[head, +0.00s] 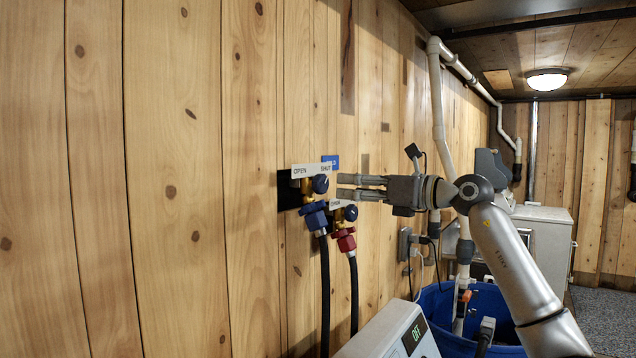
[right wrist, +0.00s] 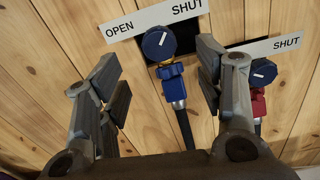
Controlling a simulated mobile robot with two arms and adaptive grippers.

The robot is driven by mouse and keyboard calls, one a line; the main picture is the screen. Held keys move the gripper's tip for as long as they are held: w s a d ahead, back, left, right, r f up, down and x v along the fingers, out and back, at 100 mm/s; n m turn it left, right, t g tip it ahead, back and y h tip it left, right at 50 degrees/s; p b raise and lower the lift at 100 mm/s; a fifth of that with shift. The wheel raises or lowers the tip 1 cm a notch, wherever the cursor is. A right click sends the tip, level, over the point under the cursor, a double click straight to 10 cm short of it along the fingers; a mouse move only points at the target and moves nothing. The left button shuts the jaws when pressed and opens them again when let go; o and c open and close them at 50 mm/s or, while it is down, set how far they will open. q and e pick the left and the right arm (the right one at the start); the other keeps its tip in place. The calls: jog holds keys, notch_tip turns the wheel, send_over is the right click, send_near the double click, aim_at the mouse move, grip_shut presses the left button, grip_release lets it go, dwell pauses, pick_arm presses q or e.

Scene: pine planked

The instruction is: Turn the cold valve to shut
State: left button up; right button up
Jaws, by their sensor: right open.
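The cold valve is the left one on the wall, with a dark blue knob (head: 320,184) above a blue hose coupling (head: 315,217). In the right wrist view its knob (right wrist: 159,43) sits below a white label (right wrist: 160,17) reading OPEN at left and SHUT at right. A short white mark on the knob face tilts up to the right. My right gripper (head: 341,187) is level, its fingertips just right of the knob in the head view. In the right wrist view the gripper (right wrist: 165,85) is open, fingers apart on either side of the knob, with no visible grip. My left gripper is not in view.
A second valve with a blue knob (right wrist: 263,73) and red coupling (head: 346,241) is close at the right, near the right finger in the wrist view. Black hoses hang below. A white appliance (head: 385,335) and a blue bin (head: 450,330) stand below my arm.

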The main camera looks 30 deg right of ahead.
aim_at(324, 184)
jog(key=p+x, duration=0.2)
jog(key=x, duration=0.4)
jog(key=shift+w+a+r, duration=0.15)
jog(key=shift+w, duration=0.05)
jog(key=shift+w+a+p, duration=0.2)
jog(key=shift+w+p, duration=0.15)
jog(key=shift+w, duration=0.25)
jog(key=shift+c, duration=0.4)
